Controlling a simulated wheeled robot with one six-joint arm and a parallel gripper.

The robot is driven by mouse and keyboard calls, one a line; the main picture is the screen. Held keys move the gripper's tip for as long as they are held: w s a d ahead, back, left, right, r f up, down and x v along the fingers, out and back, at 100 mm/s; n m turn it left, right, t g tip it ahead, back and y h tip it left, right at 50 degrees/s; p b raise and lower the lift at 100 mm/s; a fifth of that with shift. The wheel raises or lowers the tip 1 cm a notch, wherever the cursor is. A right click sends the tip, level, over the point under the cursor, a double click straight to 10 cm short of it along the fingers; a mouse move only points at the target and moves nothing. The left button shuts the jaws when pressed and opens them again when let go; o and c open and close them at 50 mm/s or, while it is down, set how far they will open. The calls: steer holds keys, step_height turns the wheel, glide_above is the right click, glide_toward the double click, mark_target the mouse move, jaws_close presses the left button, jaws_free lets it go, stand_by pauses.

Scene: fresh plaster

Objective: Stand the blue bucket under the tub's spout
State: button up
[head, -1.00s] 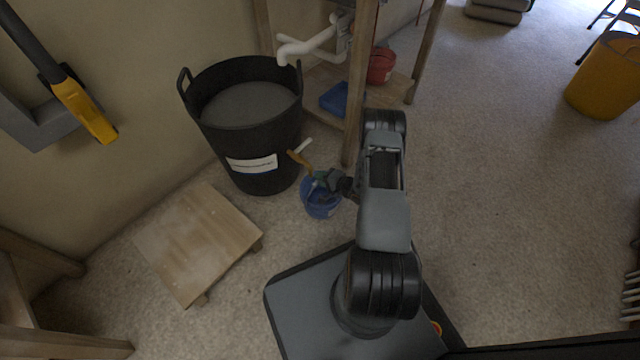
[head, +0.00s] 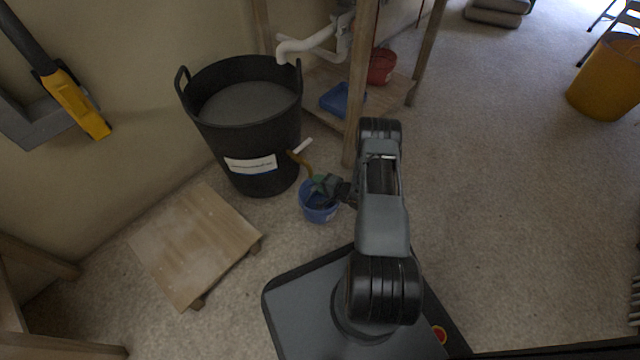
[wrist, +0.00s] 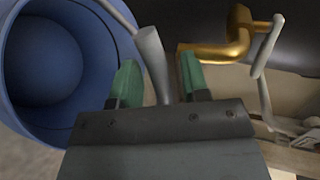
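The blue bucket (head: 318,214) is just right of the black tub (head: 250,135), in front of the wooden stand's leg. The wrist view shows its open mouth and inner wall (wrist: 45,75) at the left, looking empty. Bucket-floor contact is unclear.
A low wooden platform (head: 193,242) lies left of my base. The wooden stand (head: 357,110) with white pipes (head: 305,45), a blue tray (head: 338,100) and a red bucket (head: 381,66) is behind.

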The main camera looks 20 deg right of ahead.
steer(key=shift+s+d+r, duration=0.1)
steer(key=shift+r, duration=0.1)
steer(key=p+v, duration=0.5)
steer(key=v, duration=0.6)
steer(key=w+d+r+n+g+h, duration=0.2)
steer(key=w+d+r+n+h, duration=0.3)
steer(key=r, duration=0.4)
steer(key=w+a+r+n+g+h, duration=0.1)
steer(key=w+r+h, duration=0.1)
steer(key=r, duration=0.4)
steer(key=w+a+r+n+g+h, duration=0.1)
steer(key=a+r, duration=0.1)
steer(key=r, duration=0.5)
steer(key=s+a+r+n+g+h, duration=0.1)
steer(key=s+a+r, duration=0.2)
steer(key=r, duration=0.2)
steer(key=s+a+r+n+g, duration=0.1)
steer(key=s+a+r+g, duration=0.1)
steer(key=s+a+r, duration=0.3)
steer(key=s+a+r+n+g+y, duration=0.1)
steer(key=s+a+r, duration=0.2)
steer(key=s+a, duration=0.2)
steer(key=s+a+r+n+g+y, duration=0.1)
steer(key=s+a+r+n, duration=0.1)
steer(key=s, duration=0.5)
steer(key=a+r, duration=0.1)
steer(key=a, duration=0.1)
steer(key=shift+s+a+r+n+g, duration=0.25)
steer(key=shift+s+a+n+g, duration=0.05)
steer(key=shift+a, duration=0.05)
